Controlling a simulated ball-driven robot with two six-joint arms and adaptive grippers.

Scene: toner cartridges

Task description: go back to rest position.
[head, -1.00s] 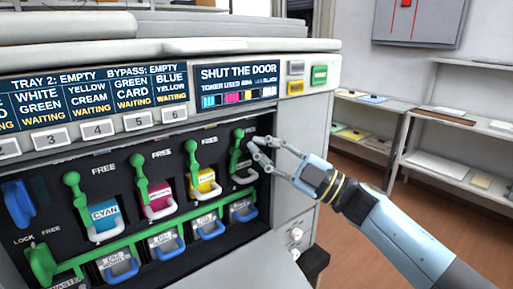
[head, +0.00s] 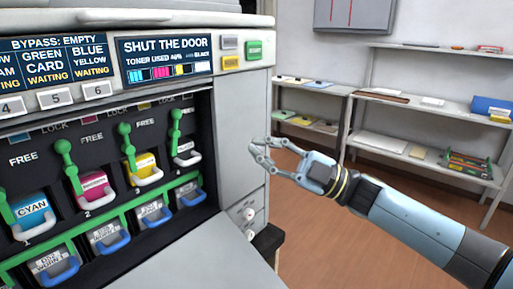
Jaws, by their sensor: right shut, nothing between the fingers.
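My right gripper (head: 264,156) is to the right of the printer (head: 245,120), in front of its side, apart from the cartridge bay. It is shut and empty. In the bay are a cyan cartridge (head: 33,213), a magenta cartridge (head: 95,188), a yellow cartridge (head: 144,166) and a slot at the right end with a white handle (head: 187,158). Green levers (head: 125,143) stand upright at the slots, by FREE labels. The display (head: 166,59) reads SHUT THE DOOR. My left gripper is not in view.
The open printer door (head: 205,265) lies below the bay. Shelves (head: 420,155) with papers and trays stand along the back wall at the right. A grey box (head: 354,12) hangs on the wall. Brown floor (head: 330,230) is open between printer and shelves.

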